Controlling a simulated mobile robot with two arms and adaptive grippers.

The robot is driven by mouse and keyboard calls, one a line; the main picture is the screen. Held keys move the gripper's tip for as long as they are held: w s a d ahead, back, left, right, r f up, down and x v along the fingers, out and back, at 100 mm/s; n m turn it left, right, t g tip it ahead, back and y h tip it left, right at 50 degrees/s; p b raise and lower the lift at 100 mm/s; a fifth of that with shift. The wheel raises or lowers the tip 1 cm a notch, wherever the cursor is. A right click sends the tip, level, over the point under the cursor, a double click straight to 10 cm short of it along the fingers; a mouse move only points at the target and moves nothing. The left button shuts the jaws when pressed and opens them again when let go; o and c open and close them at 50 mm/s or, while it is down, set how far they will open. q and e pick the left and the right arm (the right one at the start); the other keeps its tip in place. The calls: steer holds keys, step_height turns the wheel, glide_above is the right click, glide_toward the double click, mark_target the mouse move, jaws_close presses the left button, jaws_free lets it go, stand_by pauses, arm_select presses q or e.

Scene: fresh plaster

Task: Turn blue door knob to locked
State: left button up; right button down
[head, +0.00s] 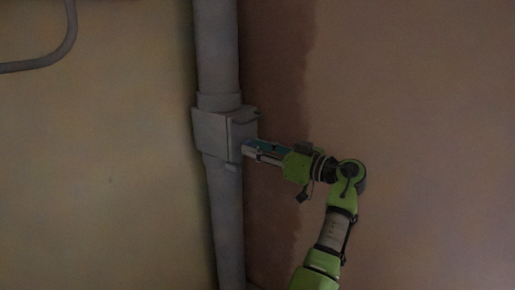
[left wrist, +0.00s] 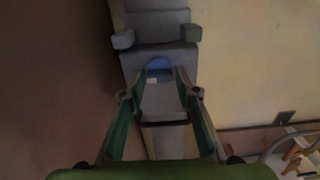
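The blue door knob (left wrist: 158,66) shows as a rounded blue shape on a grey box on the pipe, just ahead of my left gripper (left wrist: 164,76). The gripper's two fingers are apart, with their tips on either side of the knob's lower part. I cannot tell whether they touch it. In the head view my left gripper (head: 250,151) reaches leftward to the right side of the grey box (head: 209,134), and the knob is not clear there. A small pale patch sits at the knob's lower edge; any lock marking is too dim to read. My right gripper is not in view.
A thick grey vertical pipe (head: 226,215) runs above and below the box, close to the wall. A curved thin pipe (head: 62,50) is at upper left. In the left wrist view, wooden furniture (left wrist: 297,150) stands at lower right. The wall right of my arm looks clear.

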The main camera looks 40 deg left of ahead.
arm_select(q)
steer(key=shift+o, duration=0.5)
steer(key=w+d, duration=0.1)
steer(key=d, duration=1.1)
steer(key=shift+w, duration=0.15)
steer(key=shift+f, duration=0.1)
